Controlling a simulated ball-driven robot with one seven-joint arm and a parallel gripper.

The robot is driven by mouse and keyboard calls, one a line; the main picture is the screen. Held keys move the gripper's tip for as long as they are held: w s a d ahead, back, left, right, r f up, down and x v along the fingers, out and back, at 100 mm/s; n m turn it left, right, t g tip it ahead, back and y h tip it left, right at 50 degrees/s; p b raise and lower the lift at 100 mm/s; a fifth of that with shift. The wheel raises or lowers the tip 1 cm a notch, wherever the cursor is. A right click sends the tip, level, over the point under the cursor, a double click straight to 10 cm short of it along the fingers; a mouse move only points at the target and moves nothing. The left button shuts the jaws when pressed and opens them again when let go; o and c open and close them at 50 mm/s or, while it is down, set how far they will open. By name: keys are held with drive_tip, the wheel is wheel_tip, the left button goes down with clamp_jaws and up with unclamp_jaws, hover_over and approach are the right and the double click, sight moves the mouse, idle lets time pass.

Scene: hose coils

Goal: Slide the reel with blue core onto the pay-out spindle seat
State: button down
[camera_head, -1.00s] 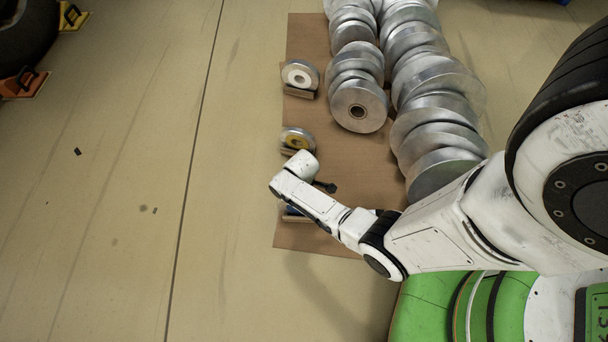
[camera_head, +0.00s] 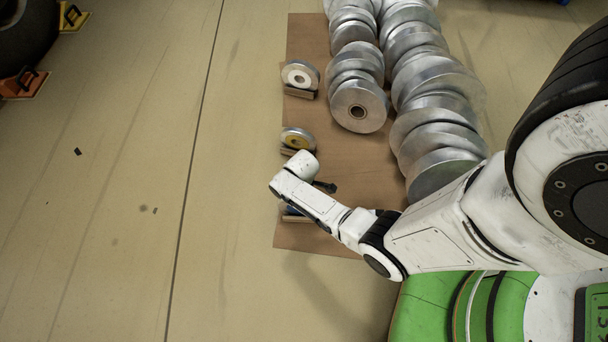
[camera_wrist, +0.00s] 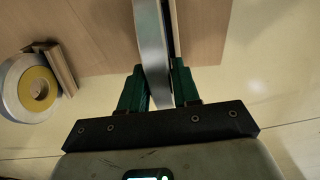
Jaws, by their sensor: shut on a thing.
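My gripper (camera_wrist: 158,75) has its two green fingers on either side of a silver reel (camera_wrist: 152,40), seen edge-on in the wrist view, and is shut on its rim. In the head view my arm covers most of this spot. A bit of blue (camera_head: 291,210) shows beside the arm, just above a wooden cradle (camera_head: 297,219), so the held reel appears to be the one with the blue core. I cannot tell whether it still touches the cradle. I cannot make out the pay-out spindle seat in either view.
A yellow-core reel (camera_head: 298,140) and a white-core reel (camera_head: 300,75) stand in wooden cradles farther up the brown board (camera_head: 350,165). The floor on the left is mostly clear, with orange chocks (camera_head: 25,83) by a wheel.

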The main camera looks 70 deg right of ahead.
drive_tip(key=shift+w+r+p, duration=0.1)
drive_tip(key=shift+r+p, duration=0.65)
drive_tip(key=shift+r, duration=0.1)
drive_tip(key=shift+r+p, duration=2.35)
drive_tip(key=c, duration=1.4)
unclamp_jaws()
drive_tip(key=shift+f, duration=0.1)
clamp_jaws()
